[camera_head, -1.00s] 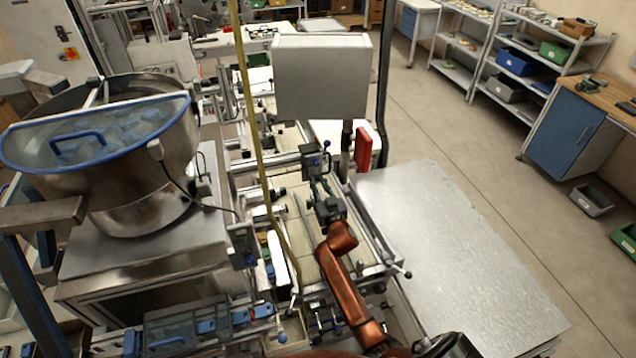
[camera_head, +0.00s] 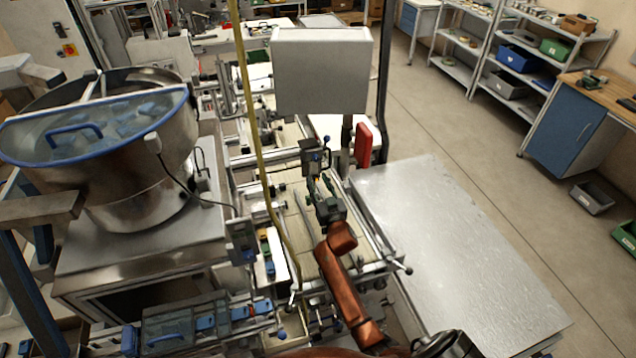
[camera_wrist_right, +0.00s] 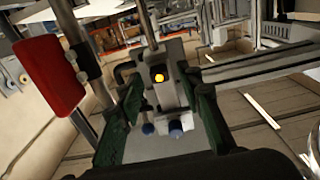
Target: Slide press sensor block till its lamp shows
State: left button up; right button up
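The sensor block (camera_head: 312,154) is a small grey block with a blue knob, at the far end of the rail bed beneath the grey panel. In the right wrist view the block (camera_wrist_right: 170,98) shows from close by, with a lamp (camera_wrist_right: 158,77) glowing yellow-orange on its face and two blue knobs below. My right gripper (camera_head: 316,184) is directly on the near side of the block. Its green fingers (camera_wrist_right: 160,92) stand apart, one on each side of the block's lower part. I cannot tell whether they touch it. My left gripper is not in view.
A red box (camera_head: 363,146) hangs on the post right of the block, under the grey panel (camera_head: 322,72). A yellow hose (camera_head: 253,110) runs down left of the rail bed. A steel bowl feeder (camera_head: 130,190) stands left. A bare metal plate (camera_head: 450,250) lies right.

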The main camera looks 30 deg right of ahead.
jog(key=shift+s, duration=0.15)
jog(key=v, duration=1.1)
jog(key=shift+s, duration=0.35)
